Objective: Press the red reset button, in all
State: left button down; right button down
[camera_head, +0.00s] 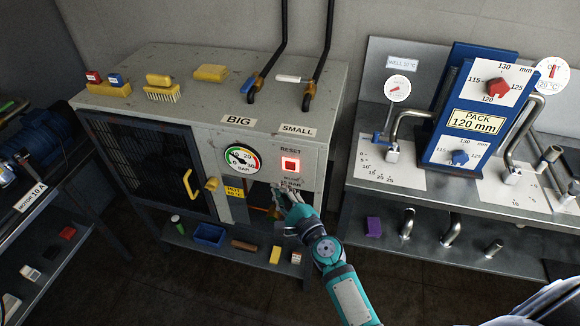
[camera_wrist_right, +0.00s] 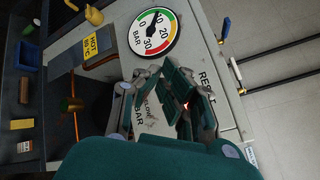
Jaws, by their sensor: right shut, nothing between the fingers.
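The red reset button (camera_head: 291,163) is lit and sits on a pale square plate under the RESET label on the front of the grey cabinet (camera_head: 318,152). My right gripper (camera_head: 284,193) is shut and empty, in front of the panel just below the button, over the small lettering there. In the right wrist view the fingers (camera_wrist_right: 162,72) point along the panel towards the gauge. A small red glow of the button (camera_wrist_right: 186,105) shows between finger parts, and the rest is hidden. I cannot tell whether the fingers touch the panel. My left gripper is not in view.
A pressure gauge (camera_head: 242,158) is left of the button, with a yellow HOT label (camera_head: 234,193) below. A yellow handle (camera_head: 188,185) stands out from the mesh door. A shelf below holds a blue bin (camera_head: 209,235). A steel bench (camera_head: 425,196) stands to the right.

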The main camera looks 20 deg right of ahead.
aim_at(290, 166)
jog(key=shift+w+d+b, duration=0.1)
jog(key=shift+w+d, duration=0.45)
jog(key=shift+w, duration=0.25)
jog(key=shift+w+d+b, duration=0.15)
jog(key=shift+w+d, duration=0.35)
jog(key=shift+w, duration=0.35)
jog(key=shift+w+d+b, duration=0.1)
jog(key=shift+w+d, duration=0.45)
jog(key=shift+w, duration=0.25)
jog(key=shift+w+d, duration=0.1)
jog(key=shift+w+d, duration=0.15)
jog(key=shift+w, duration=0.1)
jog(key=shift+w+d, duration=0.25)
jog(key=shift+w, duration=0.05)
dwell(0.4)
jog(key=shift+s+a, duration=0.5)
jog(key=shift+s, duration=0.2)
